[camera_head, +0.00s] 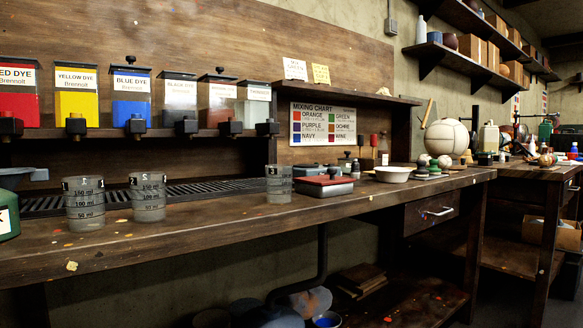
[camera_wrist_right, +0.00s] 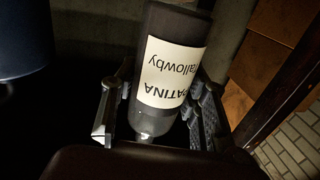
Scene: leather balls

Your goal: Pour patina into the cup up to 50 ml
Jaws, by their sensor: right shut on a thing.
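In the right wrist view, my right gripper (camera_wrist_right: 158,100) is shut on a dark bottle (camera_wrist_right: 180,25) with a white label reading PATINA. The label is upside down in that picture. In the head view, three clear graduated cups stand on the wooden bench: the left cup (camera_head: 84,205) and the middle cup (camera_head: 148,199) near the drain grate, and the right cup (camera_head: 279,185) beside a red-topped tin. No liquid shows clearly in them. Neither gripper shows in the head view.
A shelf holds several dye tanks with taps, including a yellow one (camera_head: 76,103) and a blue one (camera_head: 131,110). A red-topped tin (camera_head: 324,187) and a white bowl (camera_head: 394,174) stand further right. A dark blue shape (camera_wrist_right: 24,40) shows in the wrist view.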

